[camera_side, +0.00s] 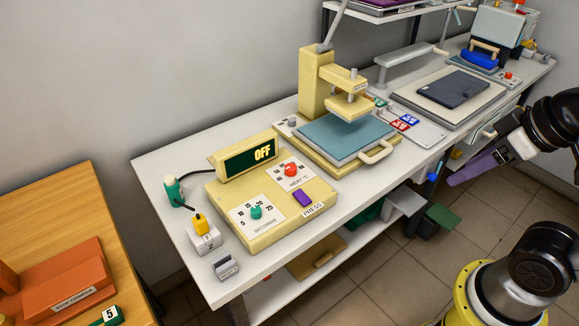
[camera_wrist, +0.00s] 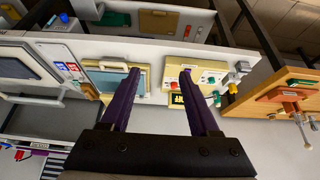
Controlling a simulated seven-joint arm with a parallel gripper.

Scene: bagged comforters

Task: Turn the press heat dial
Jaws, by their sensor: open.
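The cream press control box (camera_side: 250,240) stands on the white bench with its panel facing up. The red heat dial (camera_side: 291,169) sits on a white scale plate at the panel's upper right, marked HEAT °C. A green seconds dial (camera_side: 256,212) is at its lower left and a purple button (camera_side: 303,198) at its right. The display (camera_side: 249,157) reads OFF. My gripper (camera_side: 457,179) is off to the right, beyond the bench's front edge, well away from the box. In the wrist view my gripper (camera_wrist: 160,76) has its two purple fingers wide apart with nothing between them; the right finger partly hides the control box.
The heat press with its teal platen (camera_side: 343,137) and front handle stands right behind the box. A wooden table (camera_side: 75,210) stands left. The air above the box looks clear.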

